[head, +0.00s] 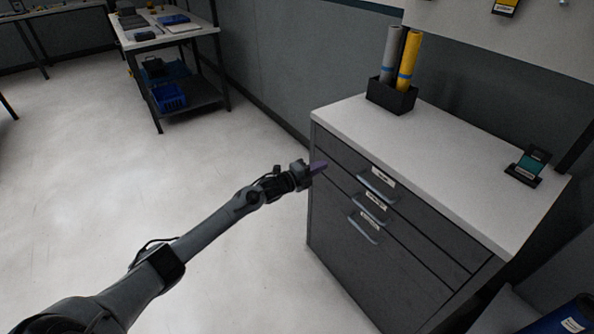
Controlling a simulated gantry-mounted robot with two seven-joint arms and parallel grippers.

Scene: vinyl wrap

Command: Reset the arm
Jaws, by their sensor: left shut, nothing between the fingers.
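My left arm comes in from the lower left and is stretched out towards the cabinet. I cannot tell whether the fingertips touch the drawer front. The gripper is left of the top drawer handle (377,187) and apart from it. My right gripper is not in view.
The cabinet's white top (440,160) bears a black holder (391,97) with a grey roll (391,55) and a yellow roll (409,60), and a small black stand (525,172). A workbench (165,38) stands at the back left. The floor between is clear.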

